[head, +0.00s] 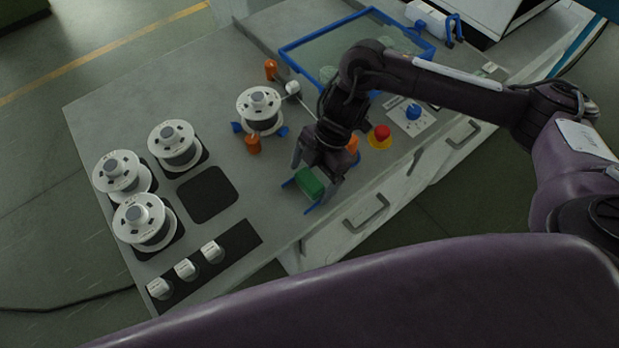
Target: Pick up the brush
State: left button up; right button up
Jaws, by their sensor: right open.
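My right gripper (309,178) reaches in from the right and points down at the bench's front edge, with its fingers apart. A green block-like thing (311,186), which seems to be the brush, shows between and just below the fingertips. Its bristles cannot be made out, and the gripper hides part of it. Thin blue edges, perhaps of a holder, show on both sides of it. I cannot tell whether the fingers touch it. My left gripper is not in view.
The grey bench (120,95) carries several white spools, one of them (259,107) near orange posts. Small white pieces sit on a dark strip (240,245) at front left. A red button (381,132) and a blue-framed tank (300,47) lie near my right arm. Drawer handles (366,210) stick out in front.

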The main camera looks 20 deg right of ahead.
jog(key=shift+x, duration=0.9)
jog(key=shift+c, duration=0.4)
jog(key=shift+r, duration=0.1)
jog(key=c, duration=1.1)
jog(key=shift+r, duration=0.15)
